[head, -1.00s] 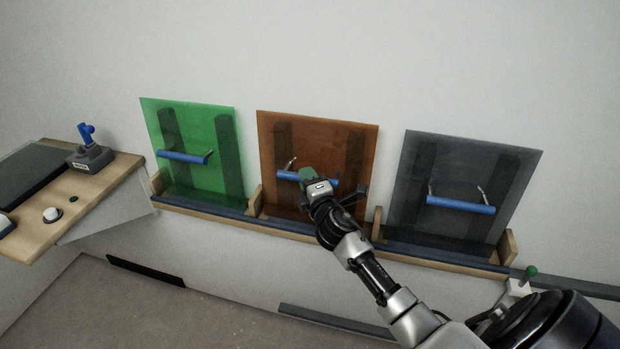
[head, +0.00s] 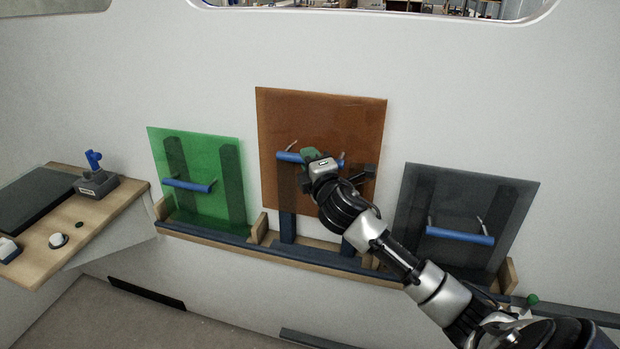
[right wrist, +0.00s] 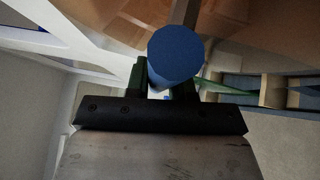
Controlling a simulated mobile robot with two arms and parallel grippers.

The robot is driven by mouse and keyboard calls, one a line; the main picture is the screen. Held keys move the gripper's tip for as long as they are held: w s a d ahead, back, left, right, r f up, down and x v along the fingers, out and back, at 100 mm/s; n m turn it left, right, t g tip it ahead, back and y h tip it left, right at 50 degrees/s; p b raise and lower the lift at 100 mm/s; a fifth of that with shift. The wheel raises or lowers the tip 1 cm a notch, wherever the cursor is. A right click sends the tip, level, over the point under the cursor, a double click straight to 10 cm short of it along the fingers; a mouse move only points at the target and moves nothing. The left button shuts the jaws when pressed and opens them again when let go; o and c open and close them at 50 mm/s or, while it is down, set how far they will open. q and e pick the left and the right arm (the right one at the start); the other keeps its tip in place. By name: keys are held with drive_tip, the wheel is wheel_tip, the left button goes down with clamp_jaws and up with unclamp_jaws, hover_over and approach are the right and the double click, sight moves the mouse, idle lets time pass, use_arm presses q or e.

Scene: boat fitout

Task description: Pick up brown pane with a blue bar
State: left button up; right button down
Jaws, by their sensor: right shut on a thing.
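The brown pane (head: 320,120) is in the middle of the head view, lifted above the rack, with its lower edge clear of the rack's trough. Its blue bar (head: 290,157) runs across its front on thin metal brackets. My right gripper (head: 318,165) is shut on the blue bar and hides part of it. In the right wrist view the bar's round blue end (right wrist: 177,54) sits between the fingers, with the brown pane (right wrist: 255,35) beyond. My left gripper is not in view.
The wooden rack (head: 300,257) runs along the wall, its middle slot empty with dark uprights. A green pane (head: 205,150) stands left and a grey pane (head: 480,195) right. A wooden counter (head: 110,225) is at the far left. A window (head: 380,18) is above.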

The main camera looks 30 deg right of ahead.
approach(310, 101)
drive_tip(key=w+r, duration=0.1)
drive_tip(key=w+a+r, duration=0.1)
drive_tip(key=w+r, duration=0.1)
drive_tip(key=w, duration=0.1)
drive_tip(key=shift+a+r, duration=0.25)
drive_tip(key=shift+a, duration=0.05)
